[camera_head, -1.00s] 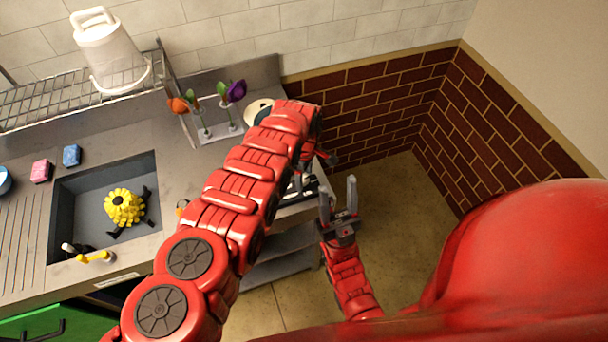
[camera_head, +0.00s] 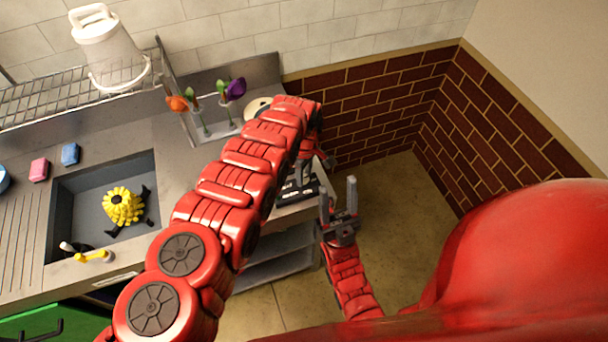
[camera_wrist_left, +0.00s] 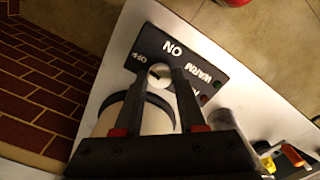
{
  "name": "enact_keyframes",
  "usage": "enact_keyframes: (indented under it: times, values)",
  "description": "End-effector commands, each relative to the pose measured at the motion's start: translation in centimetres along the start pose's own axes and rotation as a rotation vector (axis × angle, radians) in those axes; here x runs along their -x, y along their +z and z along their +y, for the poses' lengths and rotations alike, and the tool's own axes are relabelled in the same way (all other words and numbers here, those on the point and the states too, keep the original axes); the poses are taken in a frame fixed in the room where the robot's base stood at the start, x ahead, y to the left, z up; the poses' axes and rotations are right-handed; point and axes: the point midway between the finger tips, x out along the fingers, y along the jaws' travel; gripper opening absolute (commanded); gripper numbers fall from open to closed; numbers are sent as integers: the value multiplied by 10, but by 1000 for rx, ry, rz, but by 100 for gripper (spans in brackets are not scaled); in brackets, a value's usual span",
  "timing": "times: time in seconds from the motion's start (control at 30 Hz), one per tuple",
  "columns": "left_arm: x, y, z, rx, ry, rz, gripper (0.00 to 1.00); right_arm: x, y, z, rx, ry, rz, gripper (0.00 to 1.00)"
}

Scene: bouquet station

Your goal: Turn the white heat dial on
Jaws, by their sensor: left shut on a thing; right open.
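The white heat dial (camera_wrist_left: 158,76) sits on a black panel (camera_wrist_left: 205,62) with upside-down lettering that reads as ON, OFF and WARM. My left gripper (camera_wrist_left: 163,70) is at the dial, its two dark fingers on either side of it and shut on it. A dark mark shows on the dial, but I cannot tell surely which label it points to. In the head view the dial is hidden by my left arm, and part of the black panel (camera_head: 312,191) shows. My right gripper (camera_head: 340,206) is open and empty, over the floor right of the counter.
A cream round pot (camera_wrist_left: 150,119) stands close beside the panel. A flower rack (camera_head: 213,130) with orange and purple flowers stands behind my left arm. The sink (camera_head: 75,185) holds a yellow flower-like thing (camera_head: 123,206). Brick walls close the right corner; the floor there is clear.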

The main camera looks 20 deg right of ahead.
Motion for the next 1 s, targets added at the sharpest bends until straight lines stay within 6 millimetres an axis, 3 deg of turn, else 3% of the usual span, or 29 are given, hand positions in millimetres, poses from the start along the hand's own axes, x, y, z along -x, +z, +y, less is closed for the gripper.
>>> enact_keyframes:
  times: [1.0]
  values:
    - [-5, -1, 0, -946, 1, 1, 0, 82, 14, -4, 0, 0, 0, 50]
